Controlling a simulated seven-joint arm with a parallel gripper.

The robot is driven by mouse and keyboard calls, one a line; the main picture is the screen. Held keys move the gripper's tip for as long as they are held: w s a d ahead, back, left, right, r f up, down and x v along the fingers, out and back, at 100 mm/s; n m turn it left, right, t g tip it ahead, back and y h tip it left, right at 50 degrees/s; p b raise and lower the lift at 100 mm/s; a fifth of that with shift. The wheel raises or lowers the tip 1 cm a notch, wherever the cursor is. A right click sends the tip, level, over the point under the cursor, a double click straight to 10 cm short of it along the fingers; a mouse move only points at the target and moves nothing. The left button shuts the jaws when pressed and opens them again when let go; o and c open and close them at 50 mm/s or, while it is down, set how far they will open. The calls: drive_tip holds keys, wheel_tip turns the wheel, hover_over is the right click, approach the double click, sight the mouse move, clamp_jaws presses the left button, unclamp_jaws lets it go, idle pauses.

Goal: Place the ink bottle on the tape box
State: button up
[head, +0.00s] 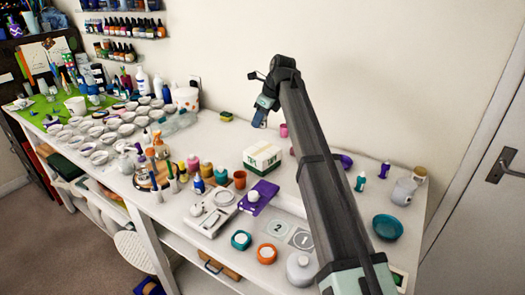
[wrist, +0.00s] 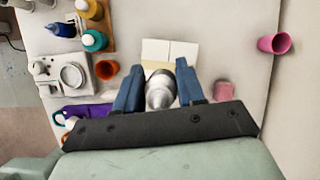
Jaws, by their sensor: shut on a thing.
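My gripper (wrist: 160,76) is shut on a grey bottle with a cone-shaped top, the ink bottle (wrist: 159,94), which sits between its two blue fingers in the wrist view. In the head view my gripper (head: 261,117) is high up near the back wall, behind and above the tape box. The bottle cannot be made out there. The tape box (head: 262,158) is white with green sides and stands on the white table. In the wrist view the white top of the tape box (wrist: 155,48) shows just beyond the bottle, partly covered by it. I cannot tell the height gap.
A pink cup (head: 283,130) stands behind the box; another pink thing (wrist: 224,90) lies right of the fingers. An orange cup (head: 240,179), a purple case (head: 259,197) and several coloured bottles are in front and left. The table between box and back wall is mostly clear.

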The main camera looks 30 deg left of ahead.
sight(257, 148)
drive_tip(key=shift+w+a+m, duration=0.25)
drive_tip(key=shift+w+m, duration=0.2)
drive_tip(key=shift+m, duration=0.15)
drive_tip(key=shift+f, duration=4.9)
drive_tip(key=shift+f, duration=0.15)
drive_tip(key=o, duration=1)
drive_tip(key=shift+o, duration=0.2)
drive_tip(key=v, duration=1.2)
drive_tip(key=shift+r, duration=0.25)
drive_tip(key=shift+s, duration=0.1)
